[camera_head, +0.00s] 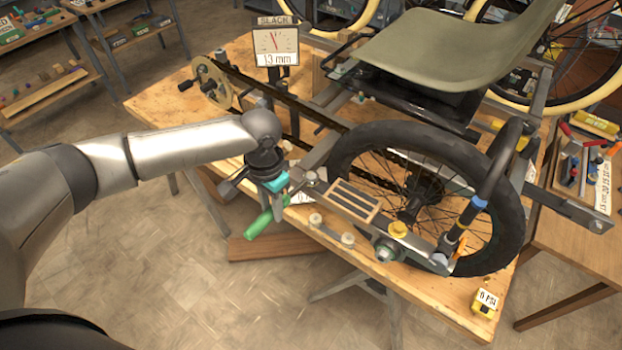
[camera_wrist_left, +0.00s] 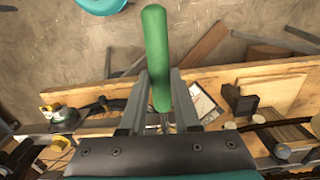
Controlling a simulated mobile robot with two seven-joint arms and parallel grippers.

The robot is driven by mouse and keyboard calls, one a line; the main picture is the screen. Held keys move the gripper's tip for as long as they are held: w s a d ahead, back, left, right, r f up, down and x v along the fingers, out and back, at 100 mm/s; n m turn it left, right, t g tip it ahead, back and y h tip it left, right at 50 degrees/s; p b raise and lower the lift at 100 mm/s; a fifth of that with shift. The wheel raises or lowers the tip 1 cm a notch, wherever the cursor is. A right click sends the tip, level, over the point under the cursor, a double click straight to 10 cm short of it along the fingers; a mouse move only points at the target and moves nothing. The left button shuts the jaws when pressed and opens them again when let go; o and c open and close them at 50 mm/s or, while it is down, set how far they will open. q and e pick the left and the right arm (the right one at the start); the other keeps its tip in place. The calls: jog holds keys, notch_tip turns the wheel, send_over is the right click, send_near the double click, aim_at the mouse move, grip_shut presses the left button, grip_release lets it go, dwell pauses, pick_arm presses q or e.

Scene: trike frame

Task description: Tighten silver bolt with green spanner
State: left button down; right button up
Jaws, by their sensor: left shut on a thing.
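My left gripper (camera_head: 268,190) is shut on the green spanner (camera_head: 259,223), near the front edge of the workbench. The green handle sticks out down and to the left. In the left wrist view, the green spanner (camera_wrist_left: 155,45) stands between the two fingers of my left gripper (camera_wrist_left: 160,82), and its metal end is mostly hidden. A silver hex bolt head (camera_head: 384,252) appears on the frame below the wheel, right of the gripper and apart from it. I cannot tell for sure that it is the task's bolt. My right gripper is not in view.
The wheel (camera_head: 347,155) and the seat (camera_head: 450,45) stand right of my left arm. A slack gauge (camera_head: 276,46) reads 13 mm behind the gripper. A slotted wooden block (camera_head: 350,203) lies right of it. Open floor (camera_head: 170,270) is in front of the workbench (camera_head: 445,302).

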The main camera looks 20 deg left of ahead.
pick_arm(q)
jog(key=w+a+m, duration=0.4)
jog(key=a+m, duration=0.1)
jog(key=m, duration=0.1)
jog(key=shift+w+a, duration=0.25)
jog(key=shift+a, duration=0.1)
dwell(1.0)
jog(key=shift+r, duration=0.1)
jog(key=c, duration=1.2)
grip_release()
jog(key=shift+c, duration=0.2)
grip_shut()
dwell(0.4)
